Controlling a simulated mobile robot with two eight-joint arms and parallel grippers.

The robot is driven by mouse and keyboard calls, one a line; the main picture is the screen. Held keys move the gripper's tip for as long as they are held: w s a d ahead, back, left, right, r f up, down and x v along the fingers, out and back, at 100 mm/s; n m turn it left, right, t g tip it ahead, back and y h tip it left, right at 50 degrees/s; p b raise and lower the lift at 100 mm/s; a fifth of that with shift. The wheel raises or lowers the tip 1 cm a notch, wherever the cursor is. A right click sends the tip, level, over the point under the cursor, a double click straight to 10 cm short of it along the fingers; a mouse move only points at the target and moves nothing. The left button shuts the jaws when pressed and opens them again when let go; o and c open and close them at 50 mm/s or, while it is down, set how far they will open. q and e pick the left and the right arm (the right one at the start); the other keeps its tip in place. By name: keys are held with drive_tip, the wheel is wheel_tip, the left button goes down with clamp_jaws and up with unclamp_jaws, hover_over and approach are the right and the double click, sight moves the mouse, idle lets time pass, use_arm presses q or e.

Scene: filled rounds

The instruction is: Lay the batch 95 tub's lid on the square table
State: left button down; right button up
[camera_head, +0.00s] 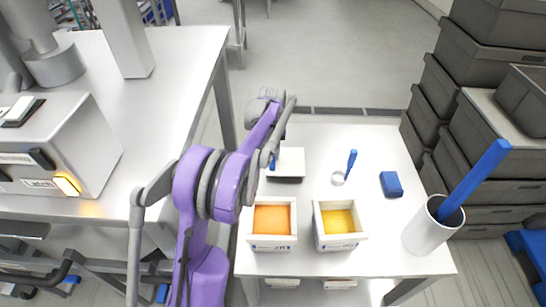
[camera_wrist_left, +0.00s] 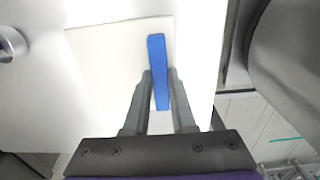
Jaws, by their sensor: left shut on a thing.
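A flat, pale square lid (camera_head: 290,160) with an upright blue grip (camera_wrist_left: 156,45) is over the back left of the white table (camera_head: 385,245). My left gripper (camera_wrist_left: 160,76) is shut on the blue grip, and the lid (camera_wrist_left: 105,60) lies beyond its fingers. I cannot tell whether the lid touches the table. In the head view my purple arm hides most of this gripper. Two open white tubs stand at the table's front, one with orange filling (camera_head: 272,220) and one with yellow filling (camera_head: 340,221). Their front labels are too small to read. My right gripper is not in view.
A blue-handled scoop (camera_head: 350,163), a blue block (camera_head: 391,184) and a white cylinder (camera_head: 425,232) holding a blue-handled tool (camera_head: 475,180) stand to the right. Grey crates (camera_head: 480,110) are stacked beyond. A larger table (camera_head: 180,65) with a machine (camera_head: 60,145) is at left.

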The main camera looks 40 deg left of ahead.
use_arm(q)
drive_tip(key=shift+f, duration=0.75)
drive_tip(key=shift+f, duration=0.1)
drive_tip(key=c, duration=0.7)
unclamp_jaws()
drive_tip(key=shift+c, duration=0.2)
wheel_tip(320, 180, up, 12)
drive_tip(key=shift+p, duration=0.35)
